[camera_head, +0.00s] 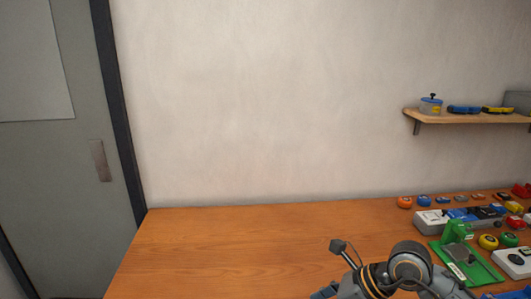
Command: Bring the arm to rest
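One of my arms, apparently the right, shows at the bottom right of the head view, over the near part of the wooden bench (220,245). Its grey and black links have orange rings. A small dark block on a stalk sticks up from it. The gripper end (325,292) seems to be at the lower left of this arm, cut by the bottom edge. Its fingers cannot be made out, nor whether it holds anything. My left gripper does not show.
The bench's left and middle are bare. At the right stand a green device (457,250), a light tray of tools (450,220), a white power strip (513,262) and several colored rolls (488,242), close to my arm. A wall shelf (460,116) holds small items. A grey door (70,160) is left.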

